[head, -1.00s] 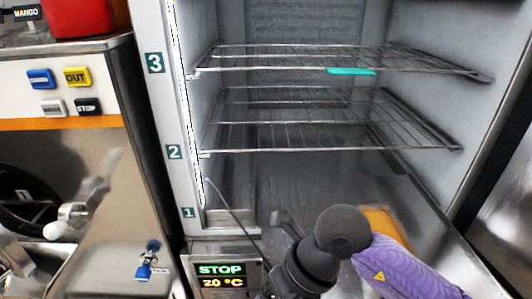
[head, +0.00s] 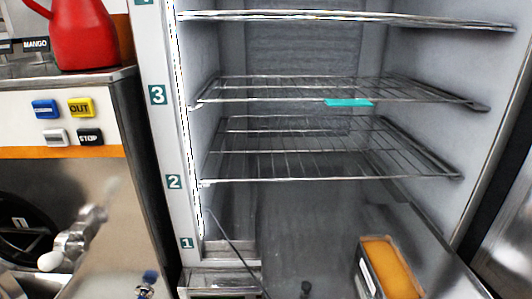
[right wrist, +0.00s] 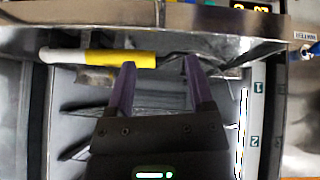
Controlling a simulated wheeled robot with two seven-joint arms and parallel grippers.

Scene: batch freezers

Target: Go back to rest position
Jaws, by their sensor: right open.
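My right gripper (right wrist: 159,64) shows in the right wrist view, with two purple fingers spread apart and nothing between them. One fingertip overlaps a long yellow and white thing (right wrist: 120,58); I cannot tell whether they touch. In the head view, a box with orange contents (head: 392,268) is on the floor of the open freezer cabinet (head: 300,215), at the lower right. Neither gripper shows in the head view. My left gripper is not in view.
Wire shelves (head: 330,180) span the cabinet, with a teal piece (head: 348,102) on the front of one. A red jug (head: 82,35) stands on the machine (head: 60,110) at left. A thin dark cable (head: 230,245) hangs at the cabinet's lower left.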

